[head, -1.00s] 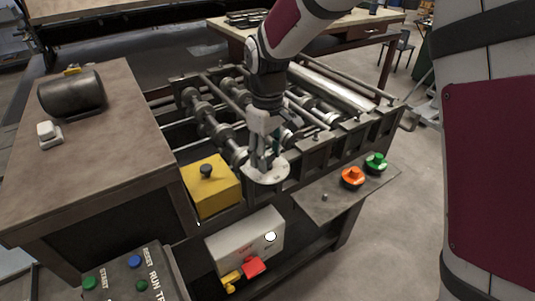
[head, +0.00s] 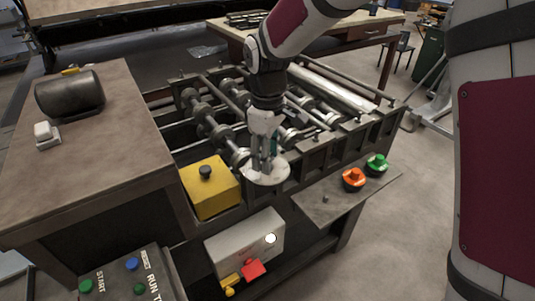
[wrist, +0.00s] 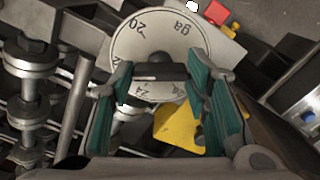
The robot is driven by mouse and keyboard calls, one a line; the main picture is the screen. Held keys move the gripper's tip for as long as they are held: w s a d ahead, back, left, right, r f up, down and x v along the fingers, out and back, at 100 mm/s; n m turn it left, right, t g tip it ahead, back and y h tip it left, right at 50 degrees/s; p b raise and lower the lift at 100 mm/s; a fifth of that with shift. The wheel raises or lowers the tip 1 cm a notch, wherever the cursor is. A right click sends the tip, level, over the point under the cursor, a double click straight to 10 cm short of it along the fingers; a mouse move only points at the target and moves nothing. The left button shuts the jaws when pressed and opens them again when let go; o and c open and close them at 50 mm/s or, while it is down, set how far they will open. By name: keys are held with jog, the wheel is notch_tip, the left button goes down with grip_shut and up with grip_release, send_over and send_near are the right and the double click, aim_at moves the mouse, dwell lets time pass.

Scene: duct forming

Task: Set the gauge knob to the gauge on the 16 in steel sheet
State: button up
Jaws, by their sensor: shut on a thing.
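The gauge knob is a round white dial (wrist: 160,42) with a dark raised bar (wrist: 160,72) across its middle. The dial also shows in the head view (head: 266,176), at the near side of the roller machine. In the wrist view "20" and "ga" read on its far side; smaller figures behind the bar are partly hidden. My gripper (head: 263,164) points down over the dial, its green-padded fingers shut on the bar from both sides. I cannot make out a steel sheet marked 16 in.
A yellow box (head: 210,189) with a black knob stands left of the dial. Orange (head: 353,178) and green (head: 376,164) buttons are at the right. A grey box (head: 243,243) with a red switch is below. Rollers (head: 212,130) lie behind my gripper.

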jog(key=o, duration=1.2)
jog(key=shift+c, duration=0.2)
notch_tip(320, 180, up, 12)
